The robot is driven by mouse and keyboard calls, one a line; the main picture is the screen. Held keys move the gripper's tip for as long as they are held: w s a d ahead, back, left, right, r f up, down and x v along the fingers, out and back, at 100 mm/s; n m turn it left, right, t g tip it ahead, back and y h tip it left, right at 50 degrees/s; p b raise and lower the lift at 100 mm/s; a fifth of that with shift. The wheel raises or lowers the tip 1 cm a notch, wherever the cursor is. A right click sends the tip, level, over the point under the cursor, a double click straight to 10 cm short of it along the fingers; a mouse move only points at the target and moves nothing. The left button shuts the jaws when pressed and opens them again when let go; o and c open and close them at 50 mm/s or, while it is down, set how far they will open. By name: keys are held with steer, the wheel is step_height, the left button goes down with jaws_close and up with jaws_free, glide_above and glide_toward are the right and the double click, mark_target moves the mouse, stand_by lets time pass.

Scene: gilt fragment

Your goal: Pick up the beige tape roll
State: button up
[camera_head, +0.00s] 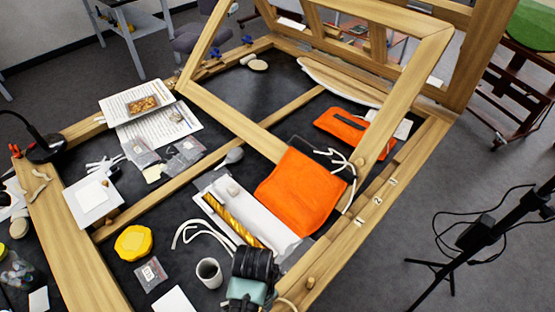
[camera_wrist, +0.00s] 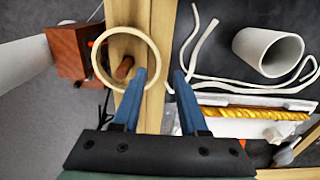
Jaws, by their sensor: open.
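The beige tape roll (camera_wrist: 97,72) is a thin pale ring at the upper left of the wrist view, seen over a wooden beam, with a wooden peg (camera_wrist: 125,67) showing through its opening. Whether it rests on the beam cannot be told. My gripper (camera_wrist: 160,72) is open and empty, with blue fingers. In the picture the left fingertip overlaps the inside of the ring, and the ring's right rim lies between the fingers. Contact cannot be judged. In the head view my gripper's dark wrist (camera_head: 256,264) is at bottom centre, with a pale curve of the roll (camera_head: 288,303) just right of it.
A white cup (camera_wrist: 262,48), white cord (camera_wrist: 205,42) and a tray with a gilt twisted rod (camera_wrist: 245,113) lie right of the fingers. A red-brown block (camera_wrist: 72,48) is left of the ring.

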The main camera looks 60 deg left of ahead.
steer(key=shift+w+f+p, duration=0.15)
steer(key=shift+f+p, duration=0.05)
steer(key=shift+f, duration=0.85)
steer(key=shift+w+f+p, duration=0.1)
steer(key=shift+f+p, duration=0.05)
steer(key=shift+f, duration=0.9)
jaws_close()
